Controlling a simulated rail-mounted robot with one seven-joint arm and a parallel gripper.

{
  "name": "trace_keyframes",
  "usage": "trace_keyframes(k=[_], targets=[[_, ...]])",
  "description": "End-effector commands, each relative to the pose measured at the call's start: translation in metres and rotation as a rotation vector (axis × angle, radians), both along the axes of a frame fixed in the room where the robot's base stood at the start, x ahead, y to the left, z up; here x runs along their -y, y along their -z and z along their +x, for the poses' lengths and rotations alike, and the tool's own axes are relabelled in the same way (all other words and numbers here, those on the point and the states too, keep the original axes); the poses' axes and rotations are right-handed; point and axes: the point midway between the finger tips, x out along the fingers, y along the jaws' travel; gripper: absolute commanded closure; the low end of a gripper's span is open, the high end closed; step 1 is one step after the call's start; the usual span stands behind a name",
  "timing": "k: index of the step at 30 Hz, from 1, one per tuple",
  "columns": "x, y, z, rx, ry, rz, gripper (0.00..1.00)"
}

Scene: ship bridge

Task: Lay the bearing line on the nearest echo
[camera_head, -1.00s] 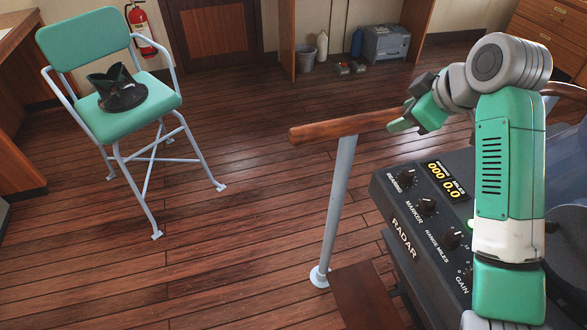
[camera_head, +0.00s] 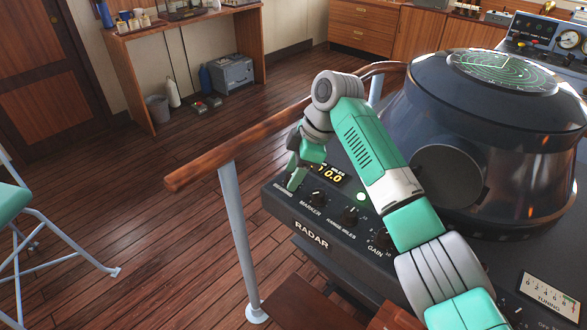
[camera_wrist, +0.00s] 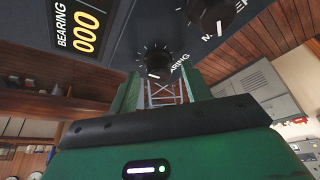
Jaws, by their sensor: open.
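The radar console's sloping dark panel (camera_head: 335,245) carries black knobs. My gripper (camera_head: 297,178) is over the panel's left end, in front of the bearing knob, which it hides in the head view. In the wrist view the bearing knob (camera_wrist: 158,60) shows just beyond and between my gripper's two green fingertips (camera_wrist: 163,82). The fingers are apart, and I cannot tell if either touches the knob. The bearing readout (camera_wrist: 86,30) shows 000. The round radar screen (camera_head: 503,72) shows a green picture on top of the console; its echoes and bearing line are too small to tell apart.
The marker knob (camera_head: 318,197), range knob (camera_head: 348,215) and gain knob (camera_head: 381,238) sit to the right along the panel. A wooden handrail (camera_head: 225,155) on a pale post runs close to the left of my gripper.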

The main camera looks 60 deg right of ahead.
Motion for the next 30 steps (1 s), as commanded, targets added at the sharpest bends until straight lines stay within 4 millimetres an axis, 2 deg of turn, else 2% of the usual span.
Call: trace_keyframes(k=[6,8,13,23,30], targets=[[-0.0001,0.0007,0.0005,0.0,0.0,-0.001,0.52],[-0.0001,0.0006,0.0004,0.0,0.0,-0.001,0.62],[-0.0001,0.0003,0.0005,0.001,0.0,0.0,0.95],[-0.0008,-0.0017,0.0006,0.002,0.039,0.0,0.96],[-0.0022,-0.0035,0.0006,0.002,0.194,0.001,0.96]])
